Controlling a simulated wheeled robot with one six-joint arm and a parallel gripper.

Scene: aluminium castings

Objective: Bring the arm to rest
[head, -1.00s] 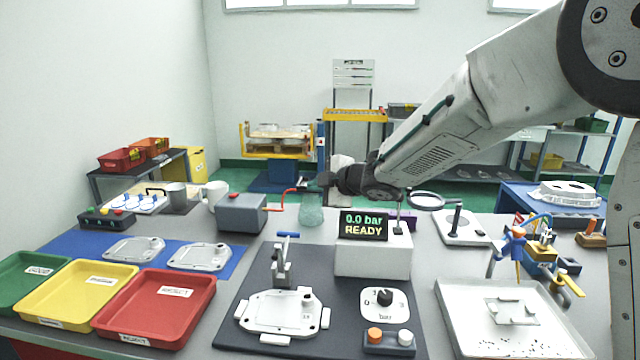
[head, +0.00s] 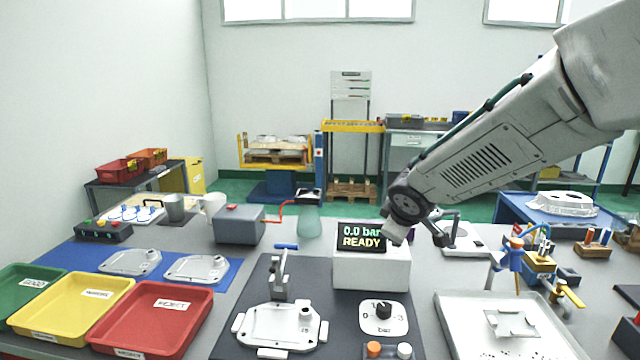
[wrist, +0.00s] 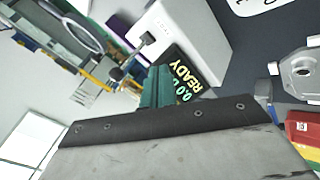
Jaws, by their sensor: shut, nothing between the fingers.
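My arm comes in from the upper right in the head view and ends at a dark wrist joint just right of the pressure display (head: 361,238). My gripper shows in the wrist view (wrist: 157,88) as teal fingers close together, with nothing seen between them. Its dark-edged body fills the lower part of that view. The display, reading 0.0 bar READY, lies just beyond the fingers there. In the head view my fingers cannot be made out clearly. The arm is raised above the bench and holds nothing.
The display's white box (head: 372,270) and a magnifier stand (head: 462,238) stand close to my wrist. A casting (head: 280,326) sits in the fixture on the dark mat. Red (head: 150,345), yellow and green trays are at left. A white tray (head: 450,335) is at right.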

